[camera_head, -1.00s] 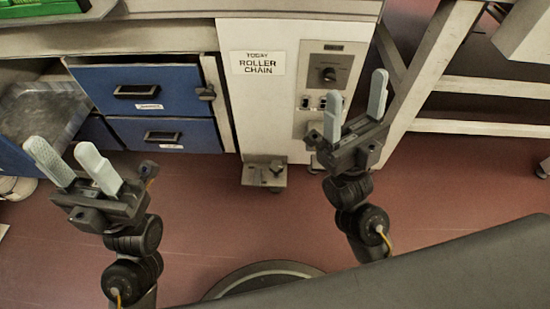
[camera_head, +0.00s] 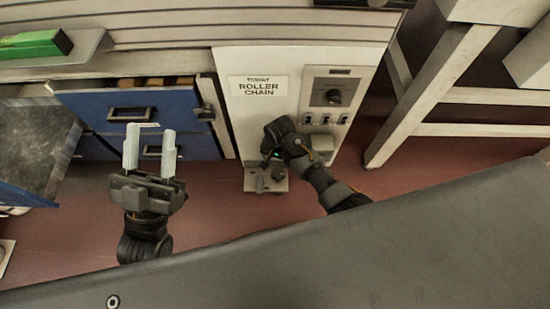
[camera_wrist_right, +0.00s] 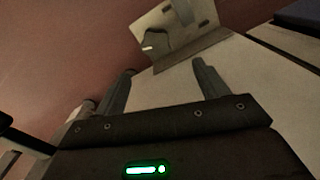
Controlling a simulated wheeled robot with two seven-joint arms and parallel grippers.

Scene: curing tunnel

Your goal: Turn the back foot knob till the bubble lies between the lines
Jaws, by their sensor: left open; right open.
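A foot bracket (camera_head: 266,183) sticks out at the floor under the white cabinet panel. In the right wrist view, the pale bracket (camera_wrist_right: 183,22) carries a dark knob (camera_wrist_right: 157,38) with a small white mark. My right gripper (camera_wrist_right: 162,68) is open and empty, with its fingers pointing towards the bracket and apart from the knob. In the head view my right arm bends over the bracket and its fingers are hidden. My left gripper (camera_head: 151,132) is open, empty and upright in front of the blue drawers. I see no bubble or lines. I cannot tell whether this is the back foot.
Blue drawers (camera_head: 130,104) stand at left, the upper one pulled out. A pale frame leg (camera_head: 432,85) stands at right. Red floor is free around the bracket.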

